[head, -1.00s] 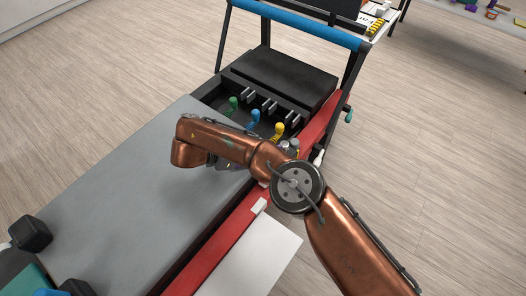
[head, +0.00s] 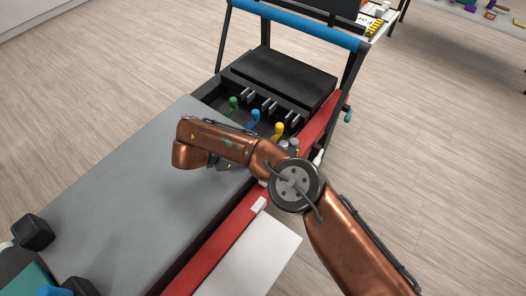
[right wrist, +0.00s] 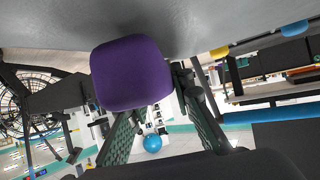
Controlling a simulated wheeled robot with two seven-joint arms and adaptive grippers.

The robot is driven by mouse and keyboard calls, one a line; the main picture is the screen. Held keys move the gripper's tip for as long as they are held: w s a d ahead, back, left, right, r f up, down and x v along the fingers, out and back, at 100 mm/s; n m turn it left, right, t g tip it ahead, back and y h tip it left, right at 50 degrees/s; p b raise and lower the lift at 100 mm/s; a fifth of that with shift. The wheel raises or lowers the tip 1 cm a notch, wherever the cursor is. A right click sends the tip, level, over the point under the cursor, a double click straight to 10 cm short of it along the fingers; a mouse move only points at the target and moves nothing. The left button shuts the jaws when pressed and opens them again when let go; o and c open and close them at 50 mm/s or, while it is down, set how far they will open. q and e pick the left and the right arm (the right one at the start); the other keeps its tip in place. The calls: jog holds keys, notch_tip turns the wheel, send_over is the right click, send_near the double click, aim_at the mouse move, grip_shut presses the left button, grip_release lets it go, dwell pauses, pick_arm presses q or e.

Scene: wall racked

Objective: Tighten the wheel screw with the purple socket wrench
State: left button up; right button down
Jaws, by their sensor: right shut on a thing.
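A purple block-like piece (right wrist: 130,73), which I take to be the purple socket wrench, is held between the fingers of my right gripper (right wrist: 155,100) in the right wrist view. The gripper is shut on it, just under a grey surface (right wrist: 250,18). In the head view my right arm crosses in from the lower right and bends over the grey board (head: 140,190). It hides most of the gripper and the wrench; only a small dark bit shows under the forearm. I cannot make out the wheel screw. My left gripper is not in view.
Green (head: 233,103), blue (head: 254,117) and yellow (head: 279,130) knobs stand in a black frame end beyond the arm. A red rail (head: 215,252) runs along the board, with a white panel (head: 258,258) beside it. Dark blocks (head: 33,232) sit at lower left. A blue ball (right wrist: 152,143) is far off.

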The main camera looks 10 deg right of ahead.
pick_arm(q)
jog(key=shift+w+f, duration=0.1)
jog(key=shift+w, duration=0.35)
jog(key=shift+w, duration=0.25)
pick_arm(e)
jog(key=shift+r, duration=0.7)
pick_arm(q)
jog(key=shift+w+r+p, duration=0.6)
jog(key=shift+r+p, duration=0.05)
jog(key=shift+p, duration=0.35)
pick_arm(e)
jog(key=shift+d+r, duration=0.1)
jog(key=shift+r, duration=2.7)
